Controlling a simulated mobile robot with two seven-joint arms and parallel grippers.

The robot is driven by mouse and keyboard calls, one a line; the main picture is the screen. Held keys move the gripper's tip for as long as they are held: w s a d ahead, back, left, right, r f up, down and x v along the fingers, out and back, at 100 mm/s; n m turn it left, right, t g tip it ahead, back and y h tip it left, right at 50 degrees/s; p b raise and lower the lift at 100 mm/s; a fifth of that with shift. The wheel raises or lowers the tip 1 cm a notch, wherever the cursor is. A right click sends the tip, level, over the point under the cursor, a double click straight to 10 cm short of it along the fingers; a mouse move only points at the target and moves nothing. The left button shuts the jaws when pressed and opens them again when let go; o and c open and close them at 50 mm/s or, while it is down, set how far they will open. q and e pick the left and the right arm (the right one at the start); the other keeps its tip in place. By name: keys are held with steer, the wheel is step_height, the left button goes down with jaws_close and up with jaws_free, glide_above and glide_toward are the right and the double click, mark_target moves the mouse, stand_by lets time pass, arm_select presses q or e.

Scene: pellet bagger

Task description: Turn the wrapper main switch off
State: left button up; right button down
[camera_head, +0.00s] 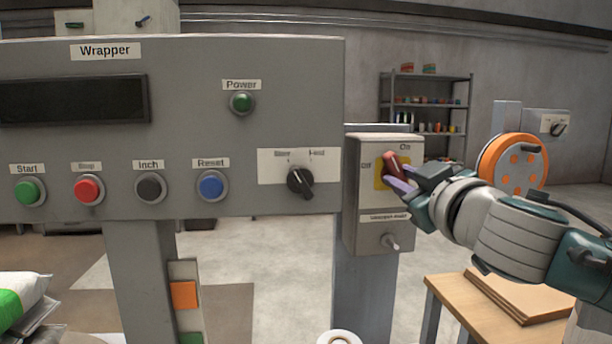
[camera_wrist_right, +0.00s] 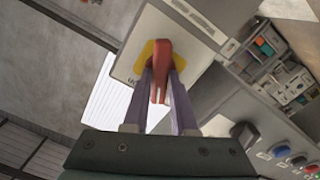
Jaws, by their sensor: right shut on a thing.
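The wrapper main switch is a red rotary handle (camera_head: 391,164) on a yellow plate, on the front of a grey box (camera_head: 366,226) right of the Wrapper panel. "Off" is printed left of the handle and "On" above it. My right gripper (camera_head: 397,176) reaches in from the right and is shut on the red handle. In the right wrist view the handle (camera_wrist_right: 161,62) stands between the two purple fingers (camera_wrist_right: 160,90). The handle's exact angle is partly hidden by the fingers. My left gripper is not in view.
The Wrapper panel (camera_head: 200,130) with several buttons and a black selector (camera_head: 300,182) is close on the left. An orange wheel (camera_head: 514,165) and a wooden table (camera_head: 450,300) stand at the right.

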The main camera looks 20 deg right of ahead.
stand_by(0.4)
steer(key=n+p, duration=0.1)
steer(key=n, duration=0.5)
steer(key=n+p, duration=0.1)
steer(key=n, duration=0.2)
steer(key=shift+n, duration=0.4)
steer(key=shift+f+n, duration=0.1)
steer(key=shift+n, duration=1.2)
steer(key=c, duration=0.7)
jaws_free()
steer(key=shift+a, duration=0.1)
